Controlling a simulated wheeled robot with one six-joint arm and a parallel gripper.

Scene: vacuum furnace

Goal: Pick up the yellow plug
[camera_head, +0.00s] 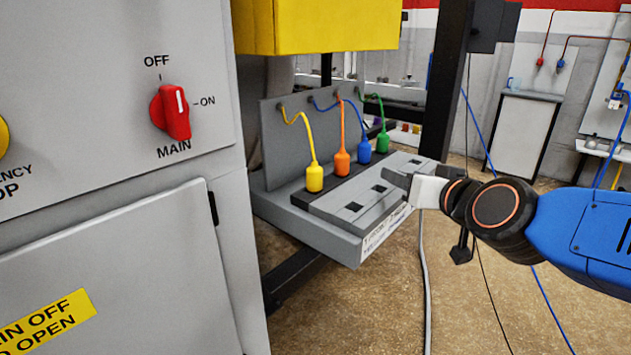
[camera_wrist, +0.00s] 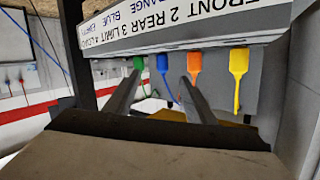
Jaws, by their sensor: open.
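The yellow plug (camera_head: 314,178) stands upright at the left end of a row of plugs on the grey panel's ledge, its yellow cord rising to the panel behind. My gripper (camera_head: 397,178) is over the right end of the ledge, well to the right of the yellow plug and apart from it. In the wrist view, which looks upside down, the yellow plug (camera_wrist: 238,65) hangs at the right, outside both fingers. My gripper (camera_wrist: 162,88) is open there, with nothing seen between its fingers nearby.
Orange (camera_head: 342,162), blue (camera_head: 365,151) and green (camera_head: 382,142) plugs stand in line right of the yellow one. A grey block with dark square sockets (camera_head: 353,207) lies in front of them. A grey cabinet (camera_head: 110,220) closes off the left. A yellow box (camera_head: 318,25) overhangs above.

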